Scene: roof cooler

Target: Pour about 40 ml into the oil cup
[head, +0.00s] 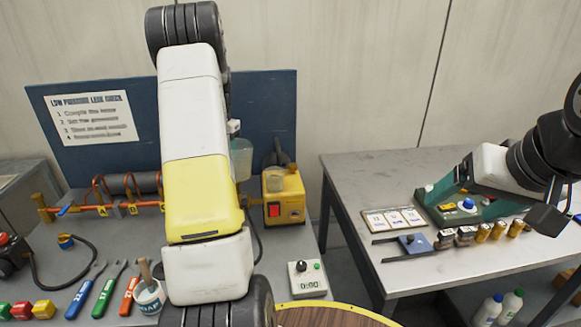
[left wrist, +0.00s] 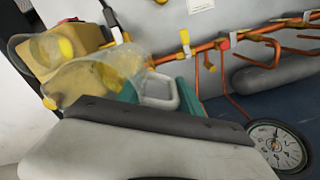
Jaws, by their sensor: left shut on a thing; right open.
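A clear jug (left wrist: 105,75) with a pale handle is tilted in the left wrist view, in front of the yellow pump (left wrist: 65,48). My left gripper (left wrist: 180,97), with teal fingers, is shut on the jug's handle. In the head view my own left arm hides that gripper and most of the jug; a translucent part of the jug (head: 241,158) shows beside the arm. The yellow pump (head: 284,198) with a red switch stands just right of it, with a clear cup (head: 274,180). I cannot tell the liquid levels or whether liquid flows. My right gripper (head: 447,188) is open above the right table.
A round wooden top (head: 335,316) is in front. The right table (head: 365,175) holds cards and small fittings; its back left is clear.

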